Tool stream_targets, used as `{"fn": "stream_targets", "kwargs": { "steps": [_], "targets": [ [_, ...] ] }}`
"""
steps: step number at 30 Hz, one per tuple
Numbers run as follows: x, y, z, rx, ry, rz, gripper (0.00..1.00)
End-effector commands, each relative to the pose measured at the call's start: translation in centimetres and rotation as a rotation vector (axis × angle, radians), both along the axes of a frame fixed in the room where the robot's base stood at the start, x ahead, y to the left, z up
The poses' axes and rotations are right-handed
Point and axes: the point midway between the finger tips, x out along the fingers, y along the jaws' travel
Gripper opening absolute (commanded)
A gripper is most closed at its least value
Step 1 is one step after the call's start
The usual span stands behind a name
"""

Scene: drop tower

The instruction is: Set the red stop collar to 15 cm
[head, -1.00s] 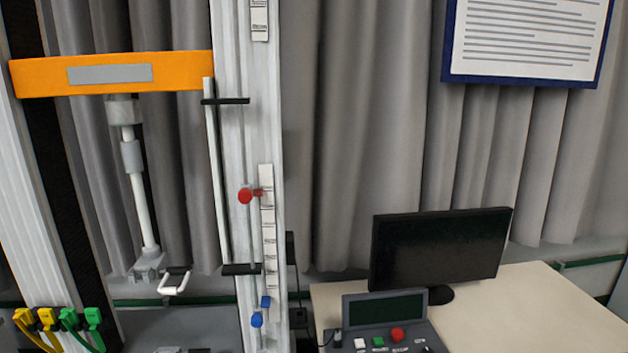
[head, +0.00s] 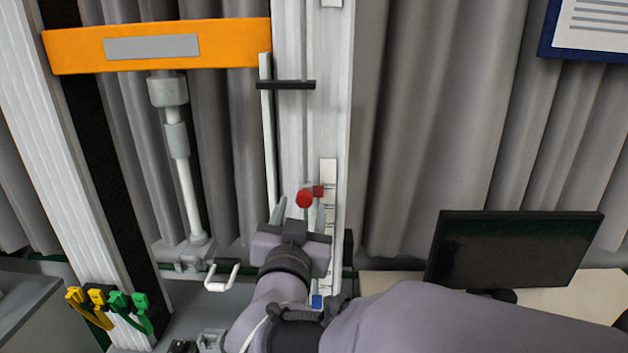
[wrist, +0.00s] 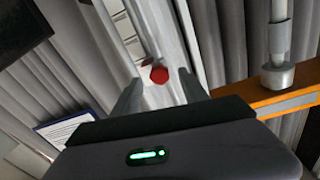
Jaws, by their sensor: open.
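The red stop collar (head: 305,198) sits on the thin rod along the right column, with its round knob facing me and a small red block beside the scale. My gripper (head: 299,208) is in front of the column at the collar's height, its two fingers apart. In the wrist view the red knob (wrist: 159,74) shows ahead, between the open fingers (wrist: 160,92), not clasped. The white scale strip (head: 328,172) runs beside the rod; its figures are too small to read, and my arm hides its lower part.
A blue collar (head: 317,301) shows low on the column beside my arm. The orange crossbeam (head: 230,42) and a black bracket (head: 286,85) are above left. A monitor (head: 515,248) stands on the desk at right. Yellow and green clips (head: 105,300) hang at lower left.

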Motion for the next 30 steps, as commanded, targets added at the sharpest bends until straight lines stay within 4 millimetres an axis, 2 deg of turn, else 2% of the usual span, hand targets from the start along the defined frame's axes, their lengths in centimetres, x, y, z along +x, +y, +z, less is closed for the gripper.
{"fn": "stream_targets", "kwargs": {
  "steps": [3,6,10,17,25,30],
  "targets": [
    [2.4,-0.3,0.0,0.0,-0.001,-0.003,0.52],
    [3.7,-0.4,0.0,0.0,-0.001,-0.001,0.52],
    [4.4,-0.4,0.0,0.0,0.0,0.001,0.52],
    [4.5,-0.4,0.0,0.0,0.0,0.001,0.52],
    [4.5,-0.4,0.0,0.0,-0.001,0.001,0.01],
    [4.5,-0.4,0.0,0.0,-0.001,0.001,0.0]
  ]
}}
